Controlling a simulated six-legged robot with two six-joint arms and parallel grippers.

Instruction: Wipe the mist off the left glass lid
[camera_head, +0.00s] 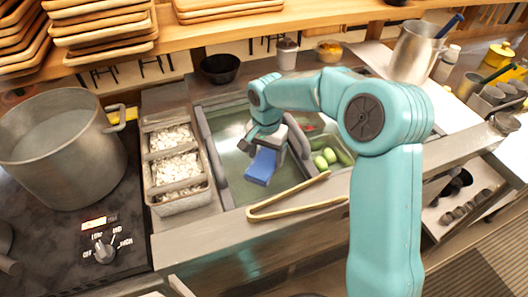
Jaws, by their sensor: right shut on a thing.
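The left glass lid (232,187) is a greenish pane between grey side rails in the counter at the middle of the view. A blue block-like wiper (261,168) is over this lid. My right gripper (266,146) is shut on the blue wiper and points down over the lid. The wiper looks to be at or just above the glass; I cannot tell if it touches. Part of the pane is hidden behind my right gripper and the wiper. How much mist is on the glass is hard to tell. My left gripper is not in view.
Wooden tongs (290,199) lie along the counter's front edge. A metal container (183,205) with white toppings stands left of the lid. A large pot (58,150) sits on the stove. Green vegetables (325,159) show right of the lid. A black bowl (220,68) stands behind.

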